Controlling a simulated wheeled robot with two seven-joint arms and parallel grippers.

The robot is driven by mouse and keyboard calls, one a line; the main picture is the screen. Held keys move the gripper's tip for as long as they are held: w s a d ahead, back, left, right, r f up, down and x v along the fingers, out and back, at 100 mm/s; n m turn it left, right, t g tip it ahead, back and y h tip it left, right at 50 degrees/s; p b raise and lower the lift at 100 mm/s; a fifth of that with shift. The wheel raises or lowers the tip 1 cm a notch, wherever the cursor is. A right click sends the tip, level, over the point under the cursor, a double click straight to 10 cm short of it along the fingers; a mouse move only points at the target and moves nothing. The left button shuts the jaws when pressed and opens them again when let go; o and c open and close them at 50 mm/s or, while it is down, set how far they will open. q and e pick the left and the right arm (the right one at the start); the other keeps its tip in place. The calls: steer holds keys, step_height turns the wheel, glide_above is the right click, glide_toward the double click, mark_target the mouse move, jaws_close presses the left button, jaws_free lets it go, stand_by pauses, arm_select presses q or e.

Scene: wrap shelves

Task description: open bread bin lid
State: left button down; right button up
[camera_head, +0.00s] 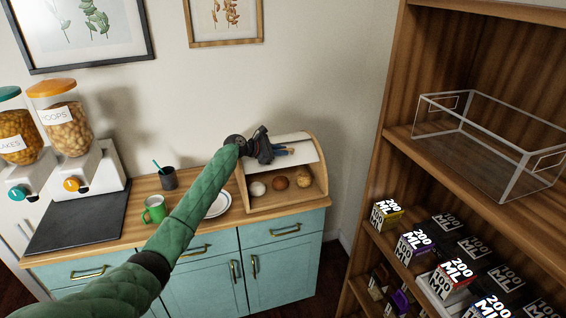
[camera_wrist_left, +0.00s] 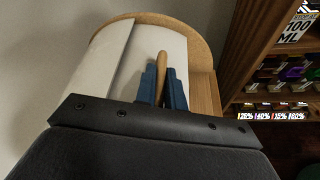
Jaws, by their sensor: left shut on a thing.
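The wooden bread bin (camera_head: 322,168) stands on the right end of the counter. Its white lid (camera_head: 300,141) is up over the upper part, and the front stands open with several rolls (camera_head: 281,183) showing inside. My left gripper (camera_head: 289,151) is at the lid's front edge. In the left wrist view the blue fingers of my left gripper (camera_wrist_left: 162,88) are shut on the lid's wooden handle (camera_wrist_left: 162,65), with the white lid (camera_wrist_left: 110,60) behind it. My right gripper is not in view.
A white plate (camera_head: 219,205), a green mug (camera_head: 154,209) and a dark cup (camera_head: 168,177) stand left of the bin. Cereal dispensers (camera_head: 68,130) are farther left. A wooden shelf unit (camera_head: 400,150) with boxes and a clear bin (camera_head: 480,150) rises at the right.

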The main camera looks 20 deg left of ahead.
arm_select(q)
steer(key=shift+w+a+r, duration=0.25)
steer(key=shift+w+a, duration=0.1)
steer(key=shift+w, duration=0.2)
steer(key=shift+w+a+r, duration=0.2)
steer(key=shift+w+a, duration=0.15)
steer(key=shift+w, duration=0.15)
steer(key=shift+w+a, duration=0.25)
steer(key=shift+w, duration=0.1)
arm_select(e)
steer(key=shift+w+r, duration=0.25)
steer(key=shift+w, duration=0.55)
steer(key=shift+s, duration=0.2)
arm_select(q)
steer(key=c, duration=1.5)
jaws_free()
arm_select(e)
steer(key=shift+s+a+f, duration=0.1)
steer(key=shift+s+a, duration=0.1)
arm_select(q)
steer(key=shift+b, duration=0.3)
